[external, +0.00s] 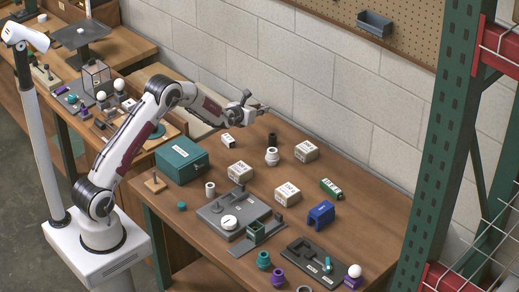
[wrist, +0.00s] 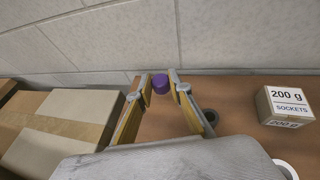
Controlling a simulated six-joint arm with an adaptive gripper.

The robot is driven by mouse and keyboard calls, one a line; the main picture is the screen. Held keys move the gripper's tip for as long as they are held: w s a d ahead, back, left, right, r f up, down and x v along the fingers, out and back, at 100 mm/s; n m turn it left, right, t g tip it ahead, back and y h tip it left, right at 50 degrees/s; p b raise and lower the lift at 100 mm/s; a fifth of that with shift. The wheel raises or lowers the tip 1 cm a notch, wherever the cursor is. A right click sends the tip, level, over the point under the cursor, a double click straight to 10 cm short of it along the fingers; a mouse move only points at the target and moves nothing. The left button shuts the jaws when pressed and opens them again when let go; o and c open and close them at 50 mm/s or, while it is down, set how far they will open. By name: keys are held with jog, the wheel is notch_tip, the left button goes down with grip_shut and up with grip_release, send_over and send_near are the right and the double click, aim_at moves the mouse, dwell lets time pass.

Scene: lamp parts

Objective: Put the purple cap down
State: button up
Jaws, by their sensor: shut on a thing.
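The purple cap (wrist: 160,84) is held between the fingertips of my gripper (wrist: 161,86) in the wrist view. My gripper (external: 258,108) is shut on the cap, high above the back part of the wooden table (external: 360,205) in the external view. The cap is too small or hidden to make out in the external view. Below it in the wrist view are the table's back area and the block wall.
A cardboard box (wrist: 65,128) lies at left in the wrist view. A white box marked 200 g sockets (wrist: 288,105) stands at right. A green box (external: 181,162), a grey fixture (external: 232,213) and a blue part (external: 321,213) stand on the table.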

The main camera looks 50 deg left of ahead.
jog(key=shift+f, duration=0.15)
send_over(259, 136)
jog(key=shift+w+f, duration=0.15)
jog(key=shift+f, duration=2.2)
jog(key=shift+f, duration=0.1)
jog(key=shift+f, duration=2.2)
jog(key=shift+f, duration=0.25)
jog(key=o, duration=0.8)
jog(key=shift+c, duration=0.2)
jog(key=shift+r, duration=0.1)
